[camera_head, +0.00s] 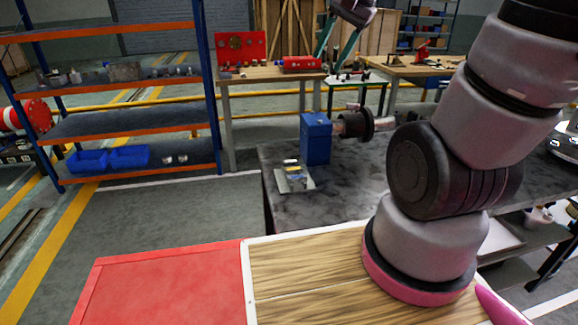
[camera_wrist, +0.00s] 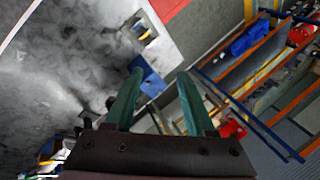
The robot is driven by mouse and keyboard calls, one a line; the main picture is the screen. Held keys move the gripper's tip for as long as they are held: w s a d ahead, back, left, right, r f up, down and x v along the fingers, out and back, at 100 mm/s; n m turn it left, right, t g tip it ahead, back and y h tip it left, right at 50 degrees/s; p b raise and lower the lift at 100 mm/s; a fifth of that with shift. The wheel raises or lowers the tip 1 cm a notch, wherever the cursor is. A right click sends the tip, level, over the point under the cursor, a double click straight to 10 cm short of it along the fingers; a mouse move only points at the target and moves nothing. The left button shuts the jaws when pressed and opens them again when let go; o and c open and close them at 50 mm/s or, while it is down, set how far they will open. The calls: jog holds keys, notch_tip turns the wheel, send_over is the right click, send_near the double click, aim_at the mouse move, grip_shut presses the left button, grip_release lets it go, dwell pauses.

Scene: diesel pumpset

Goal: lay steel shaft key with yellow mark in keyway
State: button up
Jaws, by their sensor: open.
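A small light tray (camera_head: 297,186) lies on the dark grey workbench (camera_head: 335,205), left of the middle. Small pieces lie on it, one with a yellow mark (camera_head: 293,169), likely the shaft key. The tray (camera_wrist: 158,50) and a yellow mark (camera_wrist: 148,35) also show in the wrist view. Behind the tray stands a blue block (camera_head: 316,138), from which a steel shaft (camera_head: 349,125) with a dark round hub runs right. The keyway cannot be made out. My gripper (camera_head: 333,60), with green fingers, is open and empty, high above the bench; it also shows in the wrist view (camera_wrist: 160,72).
A blue-and-orange shelf rack (camera_head: 125,84) stands at the left. Tables with red items (camera_head: 302,64) stand behind the bench. A red panel (camera_head: 165,283) and wooden top (camera_head: 305,268) are in front. The bench around the tray has free room.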

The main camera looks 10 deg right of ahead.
jog(key=w+f+m+g, duration=0.3)
jog(key=w+f+m, duration=0.2)
jog(key=w+f, duration=0.7)
jog(key=m+g+y, duration=0.1)
jog(key=m, duration=0.3)
send_near(296, 168)
jog(key=shift+m, duration=0.3)
jog(key=shift+a+x, duration=0.1)
jog(key=shift+x, duration=1.95)
jog(key=shift+a+x, duration=0.15)
jog(key=shift+x, duration=1.95)
jog(key=shift+r, duration=0.1)
grip_shut()
